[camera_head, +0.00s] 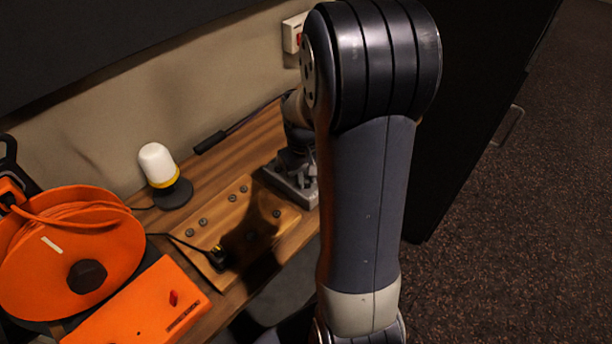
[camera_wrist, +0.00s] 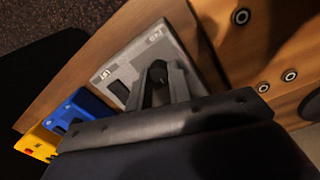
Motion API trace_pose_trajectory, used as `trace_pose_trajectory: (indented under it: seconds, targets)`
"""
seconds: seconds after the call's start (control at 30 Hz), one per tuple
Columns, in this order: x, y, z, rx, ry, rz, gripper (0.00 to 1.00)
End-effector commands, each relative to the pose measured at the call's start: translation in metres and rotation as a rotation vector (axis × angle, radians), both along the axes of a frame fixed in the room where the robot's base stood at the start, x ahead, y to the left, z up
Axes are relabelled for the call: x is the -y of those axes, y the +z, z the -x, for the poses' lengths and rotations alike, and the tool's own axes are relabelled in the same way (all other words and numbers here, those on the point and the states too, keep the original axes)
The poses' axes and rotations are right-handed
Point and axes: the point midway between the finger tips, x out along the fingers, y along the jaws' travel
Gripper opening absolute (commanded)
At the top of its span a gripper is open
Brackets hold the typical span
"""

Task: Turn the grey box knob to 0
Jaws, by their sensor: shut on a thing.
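The grey box (camera_wrist: 118,58) lies on the wooden desk, in the upper middle of the wrist view. In the head view its edge (camera_head: 305,197) shows beside my arm, which hides the rest. My gripper (camera_wrist: 160,82) is over the grey box, its two dark fingers shut on the dark knob (camera_wrist: 159,88). The knob is mostly hidden between the fingers, and I cannot tell which mark it points to. In the head view my gripper (camera_head: 290,170) reaches down onto the box.
A blue box (camera_wrist: 90,103) and a yellow box (camera_wrist: 35,142) stand beside the grey box. A white lamp (camera_head: 158,165), an orange cable reel (camera_head: 70,250) and an orange box (camera_head: 145,305) are farther left.

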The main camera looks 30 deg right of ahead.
Motion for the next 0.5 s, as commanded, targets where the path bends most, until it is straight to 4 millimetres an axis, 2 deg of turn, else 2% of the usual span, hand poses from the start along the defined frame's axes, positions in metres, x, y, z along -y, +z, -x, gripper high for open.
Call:
trace_pose_trajectory:
  seconds: [0.2,0.5]
  targets:
    - [0.0001,0.0004,-0.0003,0.003,0.097,0.0,0.0]
    - [0.0001,0.0004,-0.0002,0.002,0.149,0.0,0.0]
